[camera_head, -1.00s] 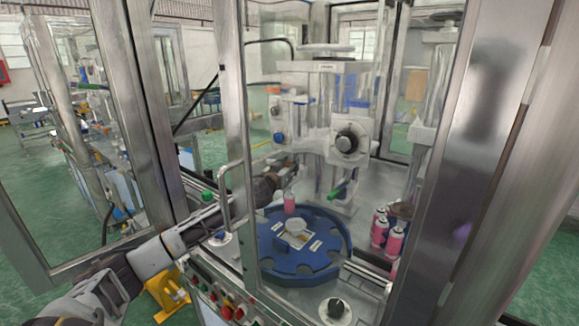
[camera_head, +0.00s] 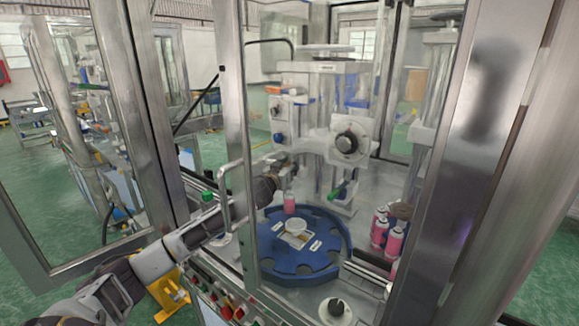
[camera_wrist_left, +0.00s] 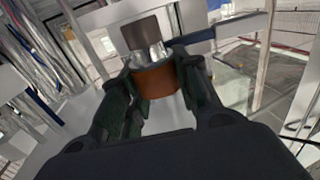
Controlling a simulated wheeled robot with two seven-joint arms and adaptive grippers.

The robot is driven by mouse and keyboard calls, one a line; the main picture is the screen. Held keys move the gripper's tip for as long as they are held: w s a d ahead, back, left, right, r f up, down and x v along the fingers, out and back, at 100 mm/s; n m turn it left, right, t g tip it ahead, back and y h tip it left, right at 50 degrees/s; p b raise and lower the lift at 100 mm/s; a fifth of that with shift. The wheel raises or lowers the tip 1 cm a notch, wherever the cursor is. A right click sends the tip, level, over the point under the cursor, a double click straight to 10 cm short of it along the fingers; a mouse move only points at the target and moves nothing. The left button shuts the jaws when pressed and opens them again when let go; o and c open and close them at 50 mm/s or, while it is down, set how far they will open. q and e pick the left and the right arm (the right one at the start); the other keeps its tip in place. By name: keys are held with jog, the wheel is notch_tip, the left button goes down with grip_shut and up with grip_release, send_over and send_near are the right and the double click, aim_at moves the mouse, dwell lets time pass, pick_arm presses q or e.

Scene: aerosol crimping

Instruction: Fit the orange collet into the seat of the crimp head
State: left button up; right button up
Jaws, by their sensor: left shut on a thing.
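My left gripper (camera_head: 288,163) reaches through the machine's open side, below the machine's upper block. In the left wrist view its two fingers (camera_wrist_left: 158,76) are shut on the orange collet (camera_wrist_left: 157,90), one finger on each side. A shiny metal cylinder (camera_wrist_left: 150,54) with a dark block (camera_wrist_left: 140,35) lies just beyond the collet, in line with it, and looks like the crimp head. I cannot tell whether the collet touches it or sits inside it. The collet is too small to make out in the head view. My right gripper is not in view.
Several pink cans (camera_head: 379,231) stand at right. Metal frame posts (camera_head: 234,150) and a door handle (camera_head: 226,200) flank my arm.

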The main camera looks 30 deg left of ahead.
pick_arm(q)
jog(key=shift+f+b, duration=0.3)
jog(key=shift+f, duration=0.1)
dwell(0.4)
jog(key=o, duration=1.2)
jog(key=shift+d+f, duration=0.1)
jog(key=shift+s, duration=0.1)
jog(key=s, duration=0.7)
jog(key=shift+s+d+r, duration=0.15)
jog(key=shift+d+r, duration=0.05)
jog(key=shift+d, duration=0.2)
dwell(0.9)
